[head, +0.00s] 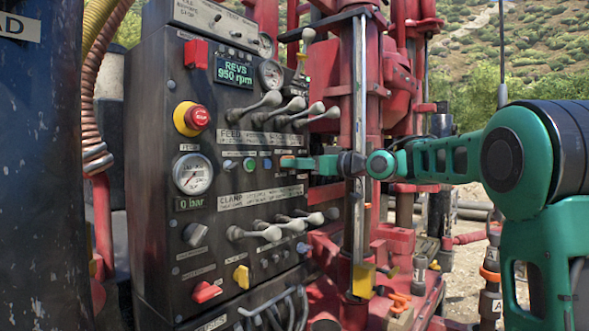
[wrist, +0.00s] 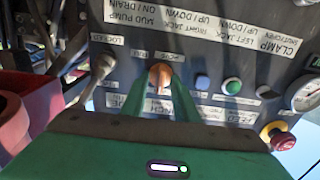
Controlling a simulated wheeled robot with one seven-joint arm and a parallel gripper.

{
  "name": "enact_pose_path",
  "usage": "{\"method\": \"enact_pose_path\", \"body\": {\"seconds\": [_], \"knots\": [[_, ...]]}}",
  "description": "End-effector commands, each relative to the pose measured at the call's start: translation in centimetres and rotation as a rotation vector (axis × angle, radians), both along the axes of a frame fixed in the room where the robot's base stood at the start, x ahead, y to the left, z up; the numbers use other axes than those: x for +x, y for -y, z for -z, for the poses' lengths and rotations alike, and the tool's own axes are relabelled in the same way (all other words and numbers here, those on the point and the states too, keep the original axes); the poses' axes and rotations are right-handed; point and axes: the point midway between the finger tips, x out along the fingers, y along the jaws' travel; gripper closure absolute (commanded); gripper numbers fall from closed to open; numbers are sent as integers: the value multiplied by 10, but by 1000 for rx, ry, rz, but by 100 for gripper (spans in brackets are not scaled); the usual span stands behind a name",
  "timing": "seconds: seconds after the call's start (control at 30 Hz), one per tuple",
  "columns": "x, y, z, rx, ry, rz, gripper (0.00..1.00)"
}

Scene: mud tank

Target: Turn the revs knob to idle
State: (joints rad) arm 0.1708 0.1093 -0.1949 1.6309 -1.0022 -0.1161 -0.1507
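An orange knob (wrist: 160,75) is on the dark control panel (head: 140,150), with my gripper (head: 287,162) reaching it from the right in the head view. In the wrist view, which shows the panel upside down, my two green fingers (wrist: 163,82) are on either side of this knob. I cannot tell whether they press on it. In the head view the orange knob (head: 287,158) is mostly hidden by my fingertips. The labels beside it are too partial to show whether it is the revs knob. The revs display (head: 234,70) reads 950 rpm.
Levers stand out above (head: 272,99) and below (head: 268,232) my gripper. A red stop button (head: 197,117), a pressure gauge (head: 192,174), a grey knob (head: 195,234), a yellow knob (head: 241,276) and a red knob (head: 206,291) are on the panel. A red rig mast (head: 386,70) stands close behind my arm.

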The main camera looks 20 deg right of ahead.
Motion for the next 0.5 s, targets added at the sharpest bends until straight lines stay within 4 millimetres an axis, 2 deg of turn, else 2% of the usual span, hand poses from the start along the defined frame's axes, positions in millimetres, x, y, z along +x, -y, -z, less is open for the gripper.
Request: {"method": "enact_pose_path", "body": {"seconds": [0.23,0.5], "knots": [[-12,10,-1,1,1,3,73],[-52,40,0,1,1,4,73]]}}
